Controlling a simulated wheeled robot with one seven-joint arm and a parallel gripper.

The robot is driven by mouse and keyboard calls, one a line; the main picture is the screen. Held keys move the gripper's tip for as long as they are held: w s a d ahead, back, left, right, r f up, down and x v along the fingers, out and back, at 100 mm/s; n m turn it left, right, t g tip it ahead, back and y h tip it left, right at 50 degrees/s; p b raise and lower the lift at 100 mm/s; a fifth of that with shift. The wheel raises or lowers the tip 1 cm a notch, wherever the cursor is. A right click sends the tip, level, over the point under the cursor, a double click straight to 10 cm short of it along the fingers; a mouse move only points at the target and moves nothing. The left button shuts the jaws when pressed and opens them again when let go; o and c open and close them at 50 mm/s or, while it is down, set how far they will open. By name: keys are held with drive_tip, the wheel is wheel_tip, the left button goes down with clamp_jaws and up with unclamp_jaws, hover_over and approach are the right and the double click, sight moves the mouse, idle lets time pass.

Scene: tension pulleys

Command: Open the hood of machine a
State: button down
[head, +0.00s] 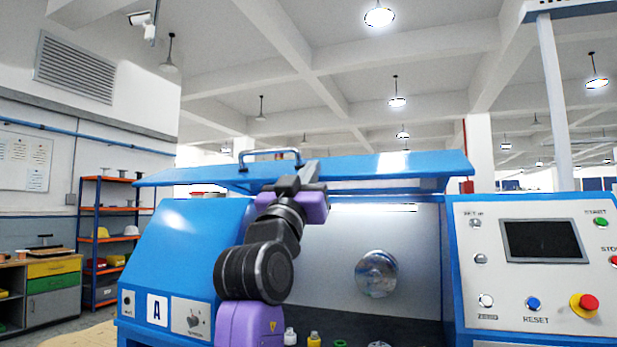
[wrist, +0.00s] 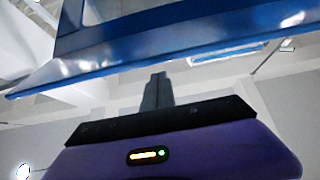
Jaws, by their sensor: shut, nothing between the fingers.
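A metal bar handle (head: 270,154) sits on the hood's top left of middle. My gripper (head: 311,170) is at the hood, just right of the handle, with my arm in front of the opening. In the wrist view the shut, empty fingers (wrist: 157,90) point up below the hood's blue edge (wrist: 150,62). Contact with the hood cannot be told.
A control panel (head: 540,270) with a screen, several buttons and a red stop knob (head: 584,304) stands at the right. Shelves (head: 105,240) stand far left.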

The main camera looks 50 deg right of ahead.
drive_tip(key=b+v, duration=0.2)
drive_tip(key=v, duration=0.7)
drive_tip(key=shift+f+b, duration=0.3)
drive_tip(key=shift+b, duration=0.1)
drive_tip(key=shift+a, duration=0.15)
